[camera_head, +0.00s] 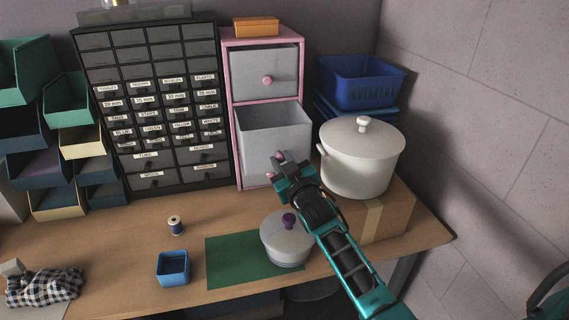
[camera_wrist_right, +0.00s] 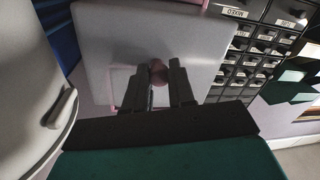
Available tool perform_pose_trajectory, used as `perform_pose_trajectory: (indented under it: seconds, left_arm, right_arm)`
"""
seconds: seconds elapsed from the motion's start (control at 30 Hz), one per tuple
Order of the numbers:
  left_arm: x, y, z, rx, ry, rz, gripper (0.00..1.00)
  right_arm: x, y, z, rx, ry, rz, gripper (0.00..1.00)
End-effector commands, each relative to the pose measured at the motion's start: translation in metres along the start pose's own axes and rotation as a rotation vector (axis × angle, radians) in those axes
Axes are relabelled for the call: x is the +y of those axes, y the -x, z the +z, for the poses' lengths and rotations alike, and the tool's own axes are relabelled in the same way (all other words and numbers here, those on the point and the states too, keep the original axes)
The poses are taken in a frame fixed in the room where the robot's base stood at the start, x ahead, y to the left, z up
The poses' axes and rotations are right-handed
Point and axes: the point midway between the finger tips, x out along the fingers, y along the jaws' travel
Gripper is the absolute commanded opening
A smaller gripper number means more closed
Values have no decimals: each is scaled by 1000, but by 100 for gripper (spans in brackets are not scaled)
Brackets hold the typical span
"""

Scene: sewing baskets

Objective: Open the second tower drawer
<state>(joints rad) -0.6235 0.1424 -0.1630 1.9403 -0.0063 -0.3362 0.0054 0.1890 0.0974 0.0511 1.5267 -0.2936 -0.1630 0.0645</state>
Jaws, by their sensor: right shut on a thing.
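A pink-framed drawer tower (camera_head: 233,140) stands at the back of the table. Its upper grey drawer (camera_head: 250,66) is shut and has a pink knob (camera_head: 267,80). Its second, lower drawer (camera_head: 262,140) is pulled out, so its inside shows from above. My right gripper (camera_head: 278,168) is at the front of the lower drawer. In the right wrist view, the fingers (camera_wrist_right: 166,76) are shut on that drawer's pink knob (camera_wrist_right: 158,75), partly hidden between them. My left gripper is not in view.
A white lidded pot (camera_head: 358,160) on a cardboard box (camera_head: 385,215) stands close on the right. A black labelled cabinet (camera_head: 228,175) stands left of the tower.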

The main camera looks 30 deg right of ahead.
Motion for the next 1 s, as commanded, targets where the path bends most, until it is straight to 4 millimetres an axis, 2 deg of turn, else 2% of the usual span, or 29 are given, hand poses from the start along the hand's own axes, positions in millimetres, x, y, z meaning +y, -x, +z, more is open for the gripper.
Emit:
perform_pose_trajectory:
  seconds: [0.2,0.23,0.47,0.77,0.87,1.0]
  left_arm:
    - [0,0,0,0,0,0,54]
    - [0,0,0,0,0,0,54]
    - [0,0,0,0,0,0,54]
    - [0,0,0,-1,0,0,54]
    - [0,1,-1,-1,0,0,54]
    - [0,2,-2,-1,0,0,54]
  right_arm:
    - [3,0,0,-2,1,4,0]
    - [3,0,0,-2,1,4,26]
    - [2,0,0,0,1,3,48]
    - [1,2,0,0,0,1,48]
    - [1,10,0,0,0,1,48]
    - [1,33,0,-1,1,1,48]
